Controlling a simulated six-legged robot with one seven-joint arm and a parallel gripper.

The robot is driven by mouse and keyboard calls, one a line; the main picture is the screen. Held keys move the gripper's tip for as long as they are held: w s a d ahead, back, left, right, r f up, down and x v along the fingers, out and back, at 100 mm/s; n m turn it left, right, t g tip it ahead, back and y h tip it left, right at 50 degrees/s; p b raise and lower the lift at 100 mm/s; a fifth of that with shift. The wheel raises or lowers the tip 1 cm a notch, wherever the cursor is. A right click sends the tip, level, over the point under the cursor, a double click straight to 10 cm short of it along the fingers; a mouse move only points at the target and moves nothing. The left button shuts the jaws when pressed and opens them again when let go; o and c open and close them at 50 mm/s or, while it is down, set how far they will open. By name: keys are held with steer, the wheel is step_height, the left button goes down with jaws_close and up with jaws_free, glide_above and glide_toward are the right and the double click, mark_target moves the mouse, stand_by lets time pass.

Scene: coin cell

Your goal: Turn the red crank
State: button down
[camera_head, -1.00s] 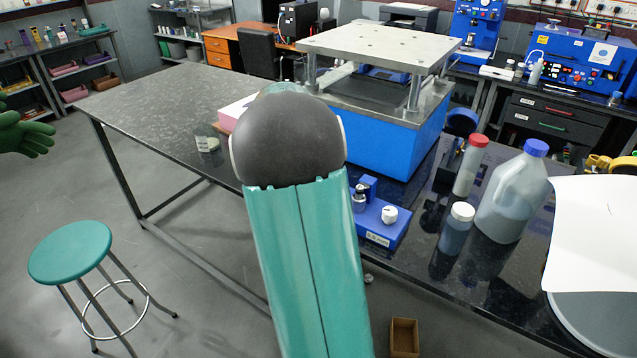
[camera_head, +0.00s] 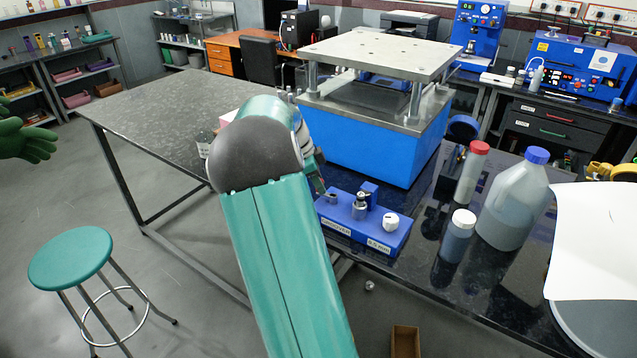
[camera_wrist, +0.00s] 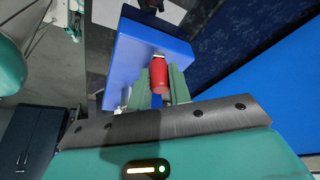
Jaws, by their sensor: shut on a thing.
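The red crank grip (camera_wrist: 159,76) shows in the wrist view, with a pale metal collar at its far end. My gripper (camera_wrist: 160,84) has its two green fingers on either side of the grip and is shut on it. Beyond it lies the blue body (camera_wrist: 145,50) of a small device. In the head view the small blue device (camera_head: 385,232), with a white knob and metal posts on top, sits at the bench's front edge. My arm's end reaches to its left end there. The red grip cannot be made out in the head view.
A large blue press (camera_head: 375,140) with a metal top plate stands right behind the device. A red-capped bottle (camera_head: 471,172), a white-capped bottle (camera_head: 457,238) and a blue-capped jug (camera_head: 513,205) stand to the right. A green stool (camera_head: 70,256) is on the floor at left.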

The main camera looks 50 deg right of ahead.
steer(key=c, duration=1.3)
jaws_free()
steer(key=v, duration=1.3)
steer(key=shift+w+a+r, duration=0.1)
steer(key=shift+a+r, duration=0.05)
steer(key=shift+r, duration=0.2)
